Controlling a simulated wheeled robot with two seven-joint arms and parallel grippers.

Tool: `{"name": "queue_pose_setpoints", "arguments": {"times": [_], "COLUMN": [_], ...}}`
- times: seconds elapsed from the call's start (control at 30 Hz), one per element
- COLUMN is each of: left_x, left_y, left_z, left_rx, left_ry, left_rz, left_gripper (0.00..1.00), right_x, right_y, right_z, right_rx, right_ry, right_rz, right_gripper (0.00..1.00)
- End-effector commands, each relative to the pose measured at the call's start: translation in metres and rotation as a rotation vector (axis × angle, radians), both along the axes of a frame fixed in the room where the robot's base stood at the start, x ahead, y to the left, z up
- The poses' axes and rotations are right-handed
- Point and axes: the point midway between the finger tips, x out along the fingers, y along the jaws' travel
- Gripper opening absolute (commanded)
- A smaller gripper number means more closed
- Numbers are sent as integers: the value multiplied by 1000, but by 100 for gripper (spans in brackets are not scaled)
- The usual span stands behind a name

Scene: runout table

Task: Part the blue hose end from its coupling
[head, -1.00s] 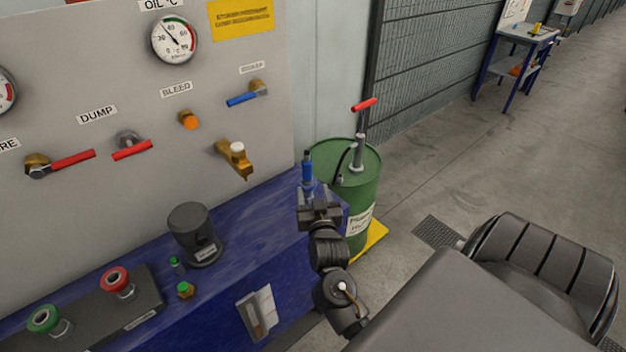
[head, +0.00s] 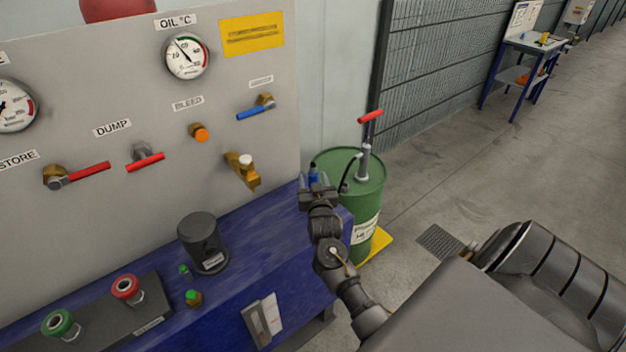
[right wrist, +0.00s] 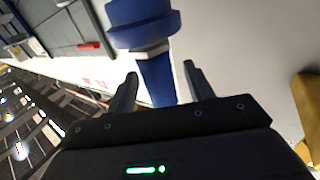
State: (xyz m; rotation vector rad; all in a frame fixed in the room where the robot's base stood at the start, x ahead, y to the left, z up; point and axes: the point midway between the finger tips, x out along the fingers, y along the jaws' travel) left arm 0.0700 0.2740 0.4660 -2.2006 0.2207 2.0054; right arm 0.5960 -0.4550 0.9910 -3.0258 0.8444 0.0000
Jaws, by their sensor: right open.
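The blue hose end (head: 313,175), with a dark top, stands upright near the right end of the blue bench, just beyond my right gripper (head: 318,194). In the right wrist view, a wide blue collar (right wrist: 143,22), a grey band and a narrower blue part (right wrist: 157,78) lie in line ahead of my right gripper (right wrist: 158,80). The jaws are open, with the fingers on either side of the narrower part and gaps showing. The gripper hides the lower part in the head view. I cannot tell where hose end and coupling meet. My left gripper is not in view.
A green drum (head: 366,200) with a red-handled pump stands just right of the gripper. The grey panel (head: 110,190) with gauges and levers rises behind the bench (head: 225,285). A dark cylinder (head: 203,243) and push-buttons stand on the bench. Open floor lies right.

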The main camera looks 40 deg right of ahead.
Motion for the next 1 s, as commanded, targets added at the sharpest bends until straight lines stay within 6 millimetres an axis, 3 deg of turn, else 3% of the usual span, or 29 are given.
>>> {"name": "queue_pose_setpoints", "arguments": {"times": [0.2,0.6,0.63,0.8,1.0], "left_x": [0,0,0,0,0], "left_y": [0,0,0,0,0], "left_z": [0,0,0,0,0], "left_rx": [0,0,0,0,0], "left_ry": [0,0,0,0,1], "left_rz": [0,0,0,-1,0], "left_gripper": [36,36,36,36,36], "right_x": [0,0,0,0,0], "right_y": [0,0,0,0,0], "right_z": [0,0,1,1,0], "right_rx": [0,0,-1,-1,-1], "right_ry": [0,0,-2,-1,-1], "right_rz": [0,1,1,1,1], "right_gripper": [50,0,24,2,0]}}
